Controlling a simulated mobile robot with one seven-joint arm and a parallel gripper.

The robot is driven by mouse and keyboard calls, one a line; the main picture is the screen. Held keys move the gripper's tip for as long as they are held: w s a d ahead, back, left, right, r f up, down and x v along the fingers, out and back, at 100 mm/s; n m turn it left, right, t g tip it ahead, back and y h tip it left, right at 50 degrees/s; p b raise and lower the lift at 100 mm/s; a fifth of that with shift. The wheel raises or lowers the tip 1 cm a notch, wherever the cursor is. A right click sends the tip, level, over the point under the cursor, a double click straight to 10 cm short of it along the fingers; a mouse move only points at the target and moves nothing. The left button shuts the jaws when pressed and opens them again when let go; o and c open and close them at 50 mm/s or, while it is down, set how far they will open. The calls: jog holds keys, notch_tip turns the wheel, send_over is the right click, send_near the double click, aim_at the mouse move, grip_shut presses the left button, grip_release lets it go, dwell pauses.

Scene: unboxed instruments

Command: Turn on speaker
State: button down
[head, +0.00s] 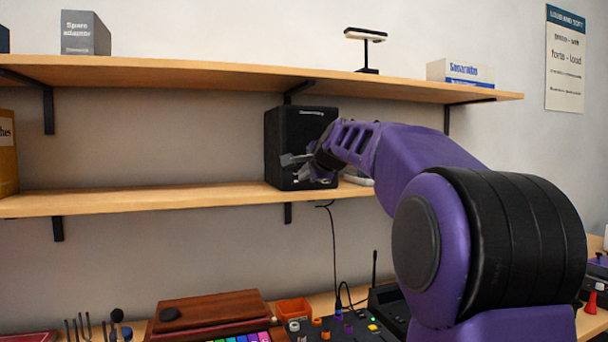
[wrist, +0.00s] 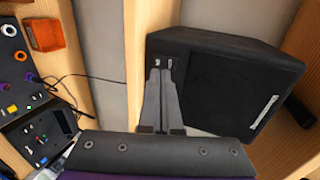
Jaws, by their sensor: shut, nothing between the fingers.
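The speaker (head: 285,128) is a black box standing on the lower wall shelf. It fills the middle and right of the wrist view (wrist: 225,85), where it appears turned sideways. Two small light controls (wrist: 170,62) show on its face near one edge; I cannot read their setting. My gripper (head: 288,160) is in front of the speaker's lower front. In the wrist view its fingers (wrist: 161,72) are together and empty, with the tips just short of the two controls. I cannot tell whether they touch the speaker.
The lower shelf (head: 130,201) is clear to the speaker's left. The upper shelf (head: 200,72) runs just above the speaker. A cable (head: 334,240) hangs below. The desk holds a wooden case (head: 208,309), an orange bin (head: 293,309) and electronic boxes (wrist: 38,135).

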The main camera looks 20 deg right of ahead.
jog(key=b+v, duration=0.1)
jog(key=v, duration=0.9)
jog(key=shift+r, duration=0.25)
